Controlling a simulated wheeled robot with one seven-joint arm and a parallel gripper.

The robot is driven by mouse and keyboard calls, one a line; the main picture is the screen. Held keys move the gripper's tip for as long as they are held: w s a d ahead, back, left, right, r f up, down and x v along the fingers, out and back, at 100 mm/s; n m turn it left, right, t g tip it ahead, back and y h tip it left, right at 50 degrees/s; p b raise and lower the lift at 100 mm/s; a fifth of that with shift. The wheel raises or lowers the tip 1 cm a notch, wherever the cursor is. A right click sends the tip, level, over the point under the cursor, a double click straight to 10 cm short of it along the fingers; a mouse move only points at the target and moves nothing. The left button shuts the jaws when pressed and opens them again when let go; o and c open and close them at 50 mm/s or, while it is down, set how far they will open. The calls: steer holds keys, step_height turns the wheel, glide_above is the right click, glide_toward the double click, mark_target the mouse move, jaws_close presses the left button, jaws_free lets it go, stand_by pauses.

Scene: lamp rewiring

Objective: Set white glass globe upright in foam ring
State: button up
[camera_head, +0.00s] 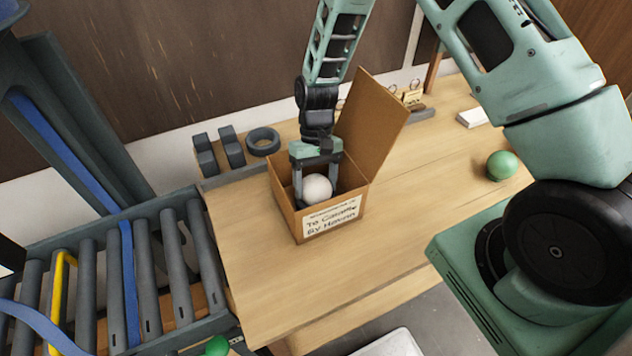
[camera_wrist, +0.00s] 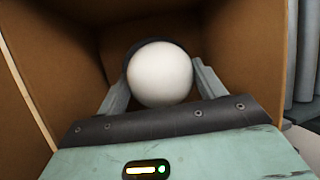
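The white glass globe (camera_head: 317,188) is inside an open cardboard box (camera_head: 287,209) on the table. It also shows in the wrist view (camera_wrist: 160,75). A dark curved rim (camera_wrist: 128,62) shows behind the globe there; it looks like a ring, mostly hidden by the globe. My gripper (camera_head: 317,190) reaches down into the box, with one finger on each side of the globe. In the wrist view the fingertips (camera_wrist: 160,82) appear right beside the globe; I cannot tell whether they press on it. The globe's underside is hidden.
The box's lid (camera_head: 372,120) stands raised at the back right. A dark ring (camera_head: 263,141) and dark blocks (camera_head: 232,146) are behind the box. A green ball (camera_head: 501,165) sits at right. A roller conveyor (camera_head: 145,270) is at left. The table front is clear.

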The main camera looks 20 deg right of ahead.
steer(key=o, duration=0.4)
steer(key=shift+s+f, duration=0.1)
steer(key=shift+f, duration=0.2)
steer(key=shift+c, duration=0.2)
steer(key=shift+f, duration=0.1)
steer(key=shift+d, duration=0.1)
steer(key=shift+r+p, duration=0.35)
steer(key=shift+r, duration=0.15)
steer(key=b+v, duration=0.3)
steer(key=v, duration=0.9)
steer(key=s+a+r+n+t+h, duration=0.1)
steer(key=s+a+r+n, duration=0.1)
steer(key=s+a+r, duration=0.3)
steer(key=s+a+r+n+t, duration=0.1)
steer(key=s+a+r+n, duration=0.2)
steer(key=s, duration=0.5)
steer(key=s+a+r+n+t, duration=0.1)
steer(key=s+r+n+t, duration=0.1)
steer(key=s, duration=1)
steer(key=shift+a+t+h, duration=0.15)
steer(key=shift+t+h, duration=0.15)
